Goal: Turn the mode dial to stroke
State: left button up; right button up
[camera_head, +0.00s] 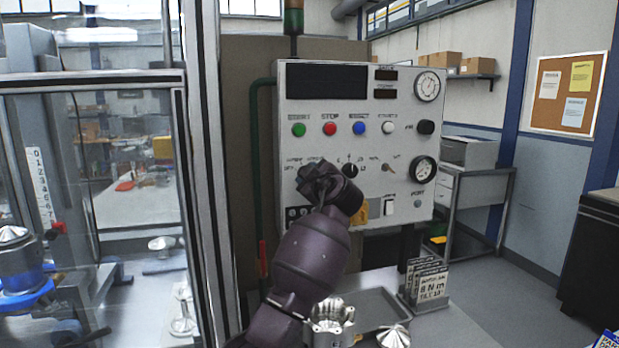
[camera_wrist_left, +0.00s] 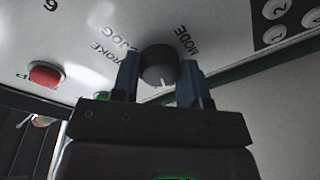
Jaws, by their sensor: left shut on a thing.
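In the left wrist view the round dark mode dial (camera_wrist_left: 158,64) sits on the pale panel with the word MODE beside it. The labels JOG and a partly covered STROKE are on its other side. A short white mark shows on the dial's face, toward the bottom of the picture. My left gripper (camera_wrist_left: 158,72) is shut on the dial, one blue finger on each side. In the head view my left arm reaches up to the control panel (camera_head: 309,94), and its wrist hides the dial and fingertips. My right gripper is in neither view.
A red button (camera_wrist_left: 45,75) is near the fingers. On the panel, a black numbered knob (camera_head: 350,171) is close to my wrist, below a row of coloured buttons. A grey tray (camera_head: 385,309) and a metal housing (camera_head: 330,318) are below my arm. A glazed enclosure stands left.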

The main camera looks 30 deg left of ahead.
pick_arm(q)
jog(key=m+t+p, duration=0.1)
jog(key=m+p, duration=0.1)
jog(key=m, duration=0.7)
jog(key=m+t+p, duration=0.1)
jog(key=m+p, duration=0.2)
jog(key=m, duration=0.7)
jog(key=shift+s+a+f, duration=0.15)
jog(key=shift+s+f, duration=0.05)
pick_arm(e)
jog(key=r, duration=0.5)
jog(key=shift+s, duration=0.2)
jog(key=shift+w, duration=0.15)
pick_arm(q)
jog(key=o, duration=0.9)
jog(key=shift+t, duration=0.4)
